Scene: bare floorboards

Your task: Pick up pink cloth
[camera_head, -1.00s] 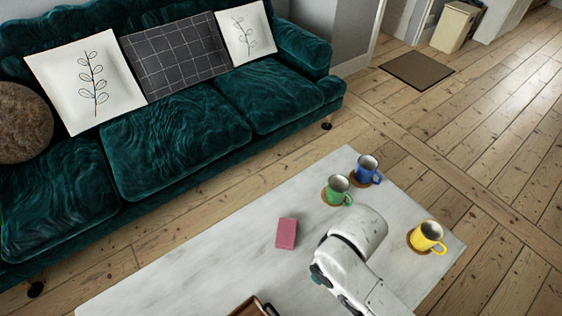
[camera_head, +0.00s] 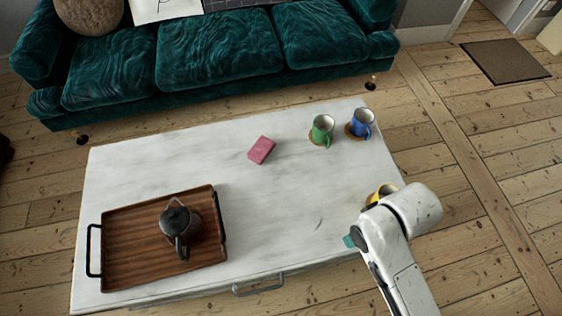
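The pink cloth (camera_head: 262,150) is a small folded block lying flat on the white table (camera_head: 270,205), left of the green mug. Nothing covers it. My white arm reaches in from the lower right, over the table's right end, well to the right of the cloth and apart from it. My gripper's fingers do not show; only a small teal piece shows at the arm's left side.
A green mug (camera_head: 322,130) and a blue mug (camera_head: 361,123) stand on coasters at the back right. A yellow mug (camera_head: 378,193) is partly hidden behind my arm. A wooden tray (camera_head: 130,245) holds a dark teapot (camera_head: 176,222). A green sofa (camera_head: 220,50) stands behind.

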